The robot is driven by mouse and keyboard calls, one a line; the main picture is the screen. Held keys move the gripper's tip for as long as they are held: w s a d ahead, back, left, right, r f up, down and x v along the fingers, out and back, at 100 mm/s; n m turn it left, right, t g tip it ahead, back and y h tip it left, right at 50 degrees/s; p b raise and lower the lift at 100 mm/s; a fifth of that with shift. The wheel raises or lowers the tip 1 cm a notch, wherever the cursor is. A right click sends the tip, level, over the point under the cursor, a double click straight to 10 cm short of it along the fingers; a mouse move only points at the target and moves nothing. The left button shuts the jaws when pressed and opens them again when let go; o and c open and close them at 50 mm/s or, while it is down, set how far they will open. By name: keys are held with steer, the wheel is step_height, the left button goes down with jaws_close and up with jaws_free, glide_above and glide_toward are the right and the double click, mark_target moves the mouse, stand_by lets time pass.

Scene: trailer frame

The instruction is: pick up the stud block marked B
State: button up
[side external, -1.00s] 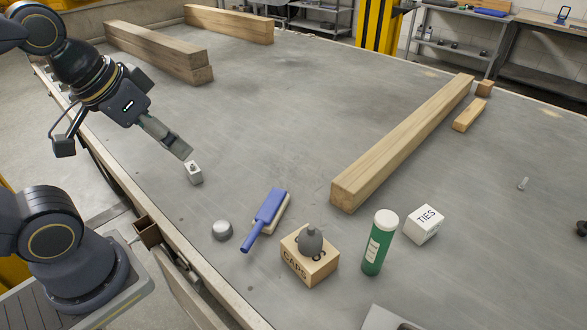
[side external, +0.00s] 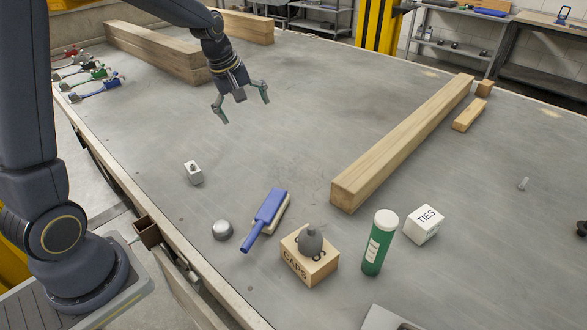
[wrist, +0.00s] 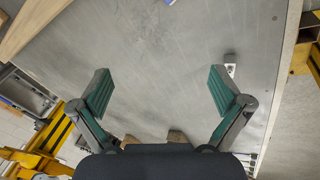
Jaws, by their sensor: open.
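My gripper (side external: 243,108) is open and empty, raised above the table, beyond and to the right of the block in the side view. In the wrist view its two green-padded fingers (wrist: 160,90) are spread wide with only table between them.
A grey dome (side external: 222,230), a blue-handled brush (side external: 266,214), a CAPS box (side external: 297,270) with a dark bulb, a green tube (side external: 378,247) and a TIES box (side external: 424,224) stand nearer the camera. A long timber (side external: 400,143) lies right. Table around the block is clear.

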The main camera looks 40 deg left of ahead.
steer(key=w+a+f+n, duration=0.5)
steer(key=a+f+n, duration=0.15)
steer(key=f, duration=0.55)
steer(key=n+t+h, duration=0.2)
steer(key=n, duration=1.2)
glide_toward(193, 169)
steer(key=s+a+r, duration=0.3)
steer(key=s, duration=0.1)
steer(key=x, duration=1)
steer(key=shift+w+f, duration=0.2)
steer(key=shift+w, duration=0.3)
steer(key=x, duration=0.4)
steer(key=w+x, duration=0.1)
steer(key=shift+w+d, duration=0.1)
steer(key=shift+w, duration=0.05)
steer(key=c, duration=1.5)
